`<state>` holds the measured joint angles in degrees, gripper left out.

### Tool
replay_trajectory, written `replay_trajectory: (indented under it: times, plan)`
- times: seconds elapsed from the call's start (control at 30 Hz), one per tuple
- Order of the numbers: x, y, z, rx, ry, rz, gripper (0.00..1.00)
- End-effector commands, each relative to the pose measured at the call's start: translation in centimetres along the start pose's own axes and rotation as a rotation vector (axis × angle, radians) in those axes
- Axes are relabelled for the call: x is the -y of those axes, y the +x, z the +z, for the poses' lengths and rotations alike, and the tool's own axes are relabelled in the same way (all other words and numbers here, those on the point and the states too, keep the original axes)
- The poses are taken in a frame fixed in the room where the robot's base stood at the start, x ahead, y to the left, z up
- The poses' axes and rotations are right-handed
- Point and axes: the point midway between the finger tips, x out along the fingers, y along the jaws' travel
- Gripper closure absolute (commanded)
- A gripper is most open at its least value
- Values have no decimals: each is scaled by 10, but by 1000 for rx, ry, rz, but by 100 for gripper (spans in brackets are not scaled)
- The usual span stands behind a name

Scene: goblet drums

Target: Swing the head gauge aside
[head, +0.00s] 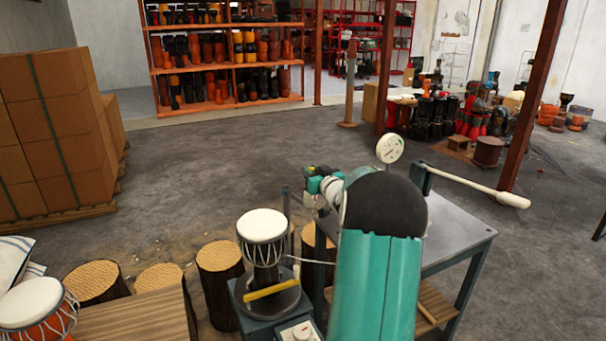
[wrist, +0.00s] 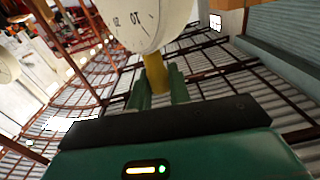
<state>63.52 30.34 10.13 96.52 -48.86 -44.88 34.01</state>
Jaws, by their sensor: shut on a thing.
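The head gauge is a round white dial (head: 390,149) just beyond my arm in the head view. In the wrist view a large white dial with dark numbers (wrist: 138,22) fills the top, cut off by the frame. A yellow stem (wrist: 156,74) runs down from it between the green fingers of my gripper (wrist: 160,88). My gripper is shut on this stem, below the dial. In the head view my arm hides the fingers and stem. A goblet drum with a white head (head: 262,226) stands upright on a round dark plate, left of my arm.
A grey-topped bench (head: 455,240) stands behind my arm, with a white-handled lever (head: 480,186) reaching right. A yellow bar (head: 271,290) lies by the drum's foot. Log stools (head: 218,285) and stacked cartons (head: 50,130) are on the left. The floor beyond is open.

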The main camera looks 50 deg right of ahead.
Motion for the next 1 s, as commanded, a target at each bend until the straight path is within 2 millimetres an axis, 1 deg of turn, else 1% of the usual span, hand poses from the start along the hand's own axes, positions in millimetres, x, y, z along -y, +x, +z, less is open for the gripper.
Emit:
replay_trajectory:
  times: [0.03, 0.1, 0.4, 0.97, 1.0]
  plan:
    - [-8, 1, 1, 1, -1, -24, 100]
    - [-13, 2, 1, 2, -1, -62, 100]
    - [-26, 8, 1, 3, 1, -77, 100]
    - [-29, 10, 1, 3, 1, -77, 100]
    - [-29, 10, 1, 3, 1, -77, 79]
